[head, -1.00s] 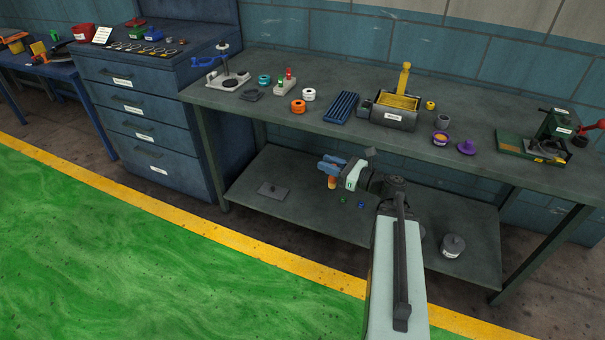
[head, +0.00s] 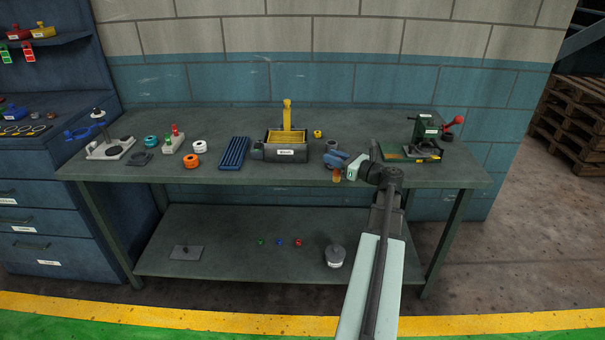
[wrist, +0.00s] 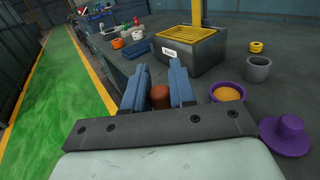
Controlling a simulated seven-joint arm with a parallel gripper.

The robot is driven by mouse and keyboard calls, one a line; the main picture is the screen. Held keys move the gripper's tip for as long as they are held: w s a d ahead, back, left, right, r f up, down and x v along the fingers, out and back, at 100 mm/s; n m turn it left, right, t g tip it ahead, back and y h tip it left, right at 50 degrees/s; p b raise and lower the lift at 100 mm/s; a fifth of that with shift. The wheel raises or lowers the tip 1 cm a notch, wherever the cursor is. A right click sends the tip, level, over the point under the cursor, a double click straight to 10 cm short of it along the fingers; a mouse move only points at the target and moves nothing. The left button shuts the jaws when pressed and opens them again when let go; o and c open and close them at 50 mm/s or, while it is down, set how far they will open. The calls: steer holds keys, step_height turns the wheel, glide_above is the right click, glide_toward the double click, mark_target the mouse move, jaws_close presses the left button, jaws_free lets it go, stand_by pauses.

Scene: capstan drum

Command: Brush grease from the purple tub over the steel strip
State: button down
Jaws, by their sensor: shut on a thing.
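My gripper (head: 335,161) has blue fingers, which also show in the wrist view (wrist: 159,85). It is shut on a brown, round-ended handle (wrist: 159,98), seemingly the brush; an orange part (head: 337,175) shows below the fingers in the head view. The bristles are hidden. The open purple tub (wrist: 228,92) holds orange-yellow grease and stands on the bench to the right of the fingers in the wrist view. Its purple lid (wrist: 285,133) lies apart beside it. My gripper hides both in the head view. I cannot pick out the steel strip with certainty.
A dark box (head: 280,152) with a yellow basket stands left of my gripper on the bench (head: 350,120). A grey cup (wrist: 258,67) and a yellow ring (head: 318,134) are near the tub. A green-based device (head: 425,148) with a red knob stands right.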

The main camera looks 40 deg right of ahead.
steer(key=s+d+r+m+h, duration=0.2)
steer(key=d+h, duration=0.1)
steer(key=d, duration=0.6)
steer(key=s+d+r+m+h, duration=0.1)
steer(key=d+r+m+h, duration=0.15)
steer(key=d, duration=0.55)
steer(key=s+d+r+m+h, duration=0.1)
steer(key=s+d+r+h, duration=0.15)
steer(key=d, duration=0.65)
steer(key=s+d+m+g+h, duration=0.1)
steer(key=d+m+g+h, duration=0.25)
steer(key=d+h, duration=0.2)
steer(key=shift+s+d+f, duration=0.1)
steer(key=shift+d+f, duration=0.05)
steer(key=shift+f, duration=1.75)
steer(key=shift+s+d+f, duration=0.1)
steer(key=shift+d+f, duration=0.05)
steer(key=shift+f, duration=1.75)
steer(key=shift+w+a+f+t, duration=0.25)
steer(key=shift+w+a+f, duration=0.15)
steer(key=shift+f, duration=0.15)
steer(key=shift+w+a, duration=2.25)
steer(key=s+d, duration=0.5)
steer(key=shift+d, duration=0.1)
steer(key=shift+s+d+r, duration=0.1)
steer(key=shift+s+r, duration=0.05)
step_height(320, 180, up, 8)
